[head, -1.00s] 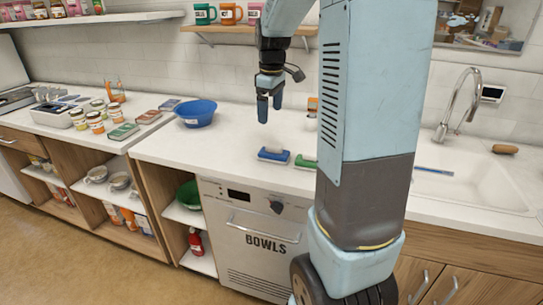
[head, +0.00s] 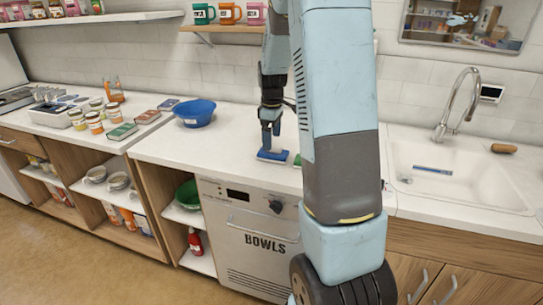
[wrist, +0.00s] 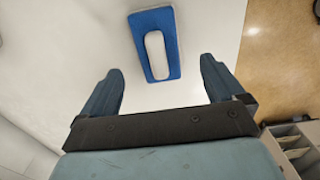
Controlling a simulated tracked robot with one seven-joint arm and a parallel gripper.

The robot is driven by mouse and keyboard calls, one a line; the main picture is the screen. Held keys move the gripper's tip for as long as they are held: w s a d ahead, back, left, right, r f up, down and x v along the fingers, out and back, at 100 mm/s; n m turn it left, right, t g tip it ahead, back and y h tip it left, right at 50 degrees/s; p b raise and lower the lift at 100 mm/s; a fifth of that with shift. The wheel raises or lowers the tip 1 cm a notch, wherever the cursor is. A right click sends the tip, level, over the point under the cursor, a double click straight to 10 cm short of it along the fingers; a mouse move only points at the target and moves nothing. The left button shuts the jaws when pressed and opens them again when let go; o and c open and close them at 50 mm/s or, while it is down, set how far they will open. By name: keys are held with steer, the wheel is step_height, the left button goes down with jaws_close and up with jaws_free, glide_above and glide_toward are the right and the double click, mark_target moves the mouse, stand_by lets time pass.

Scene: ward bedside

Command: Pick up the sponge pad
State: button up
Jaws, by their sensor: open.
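The sponge pad, a blue block with a white grip on top, lies on the white counter in the head view (head: 270,156). It also shows in the wrist view (wrist: 171,28), lying flat at the top centre, beyond and between my fingertips. My gripper (head: 270,146) points down just above the pad in the head view, hiding part of it. In the wrist view my gripper (wrist: 161,66) is open and empty, its dark blue fingers spread wider than the pad. I cannot tell whether a fingertip touches it.
A green-edged pad (head: 297,160) lies just right of the blue one, mostly hidden by my arm. A blue bowl (head: 196,113) stands to the left. The sink (head: 459,178) is to the right. The counter's front edge is near the pads.

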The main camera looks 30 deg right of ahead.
mark_target(273, 146)
steer(key=shift+d+f, duration=0.15)
steer(key=shift+f, duration=1.25)
steer(key=shift+d+f, duration=0.1)
steer(key=shift+f, duration=1.3)
steer(key=c, duration=1.1)
steer(key=shift+r, duration=0.15)
steer(key=shift+c, duration=0.2)
